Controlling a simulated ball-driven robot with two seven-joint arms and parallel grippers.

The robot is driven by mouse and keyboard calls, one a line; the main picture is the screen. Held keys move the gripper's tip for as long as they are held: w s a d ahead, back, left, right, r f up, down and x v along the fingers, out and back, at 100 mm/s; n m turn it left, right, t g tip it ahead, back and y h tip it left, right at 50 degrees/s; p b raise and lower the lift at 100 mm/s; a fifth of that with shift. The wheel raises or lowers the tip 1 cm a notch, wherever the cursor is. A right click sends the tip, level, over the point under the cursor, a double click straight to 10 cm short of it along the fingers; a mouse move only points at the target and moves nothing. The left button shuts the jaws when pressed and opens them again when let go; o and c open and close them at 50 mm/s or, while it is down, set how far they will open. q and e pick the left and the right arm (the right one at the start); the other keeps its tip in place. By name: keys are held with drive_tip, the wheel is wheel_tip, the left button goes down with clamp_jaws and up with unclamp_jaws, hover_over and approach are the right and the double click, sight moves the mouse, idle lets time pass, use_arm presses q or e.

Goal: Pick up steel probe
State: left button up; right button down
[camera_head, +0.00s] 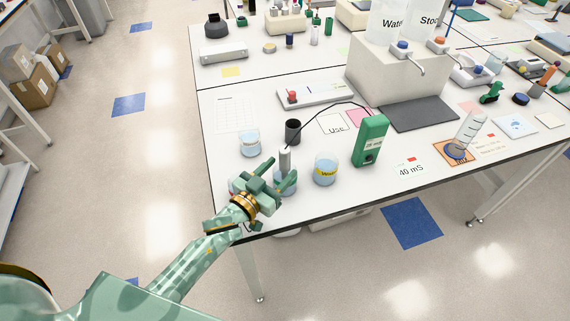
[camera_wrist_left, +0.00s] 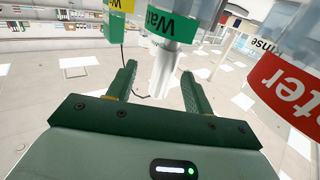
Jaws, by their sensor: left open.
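The steel probe (camera_head: 285,160) is a grey upright cylinder in the head view, with a black cable running to the green meter (camera_head: 371,140). Its lower end is in a beaker (camera_head: 287,187) near the front edge of the bench. My left gripper (camera_head: 279,173) is open at this beaker, its fingers around or just in front of the probe; I cannot tell which. In the left wrist view a pale upright cylinder (camera_wrist_left: 163,72), seemingly the probe, shows between the open fingers of my left gripper (camera_wrist_left: 158,76). My right gripper is not in view.
A labelled beaker (camera_head: 250,143) stands to the left, a black cup (camera_head: 293,131) behind, and a yellow-labelled beaker (camera_head: 326,172) to the right. A stirrer-like white device (camera_head: 315,93) lies farther back. Two tanks stand on a beige block (camera_head: 385,75).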

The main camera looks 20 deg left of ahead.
use_arm(q)
drive_tip(key=x, duration=0.6)
drive_tip(key=shift+a, duration=0.35)
drive_tip(key=shift+r, duration=0.1)
drive_tip(key=shift+c, duration=0.9)
drive_tip(key=shift+w, duration=0.1)
clamp_jaws()
wheel_tip(320, 180, up, 10)
drive_tip(key=p, duration=0.4)
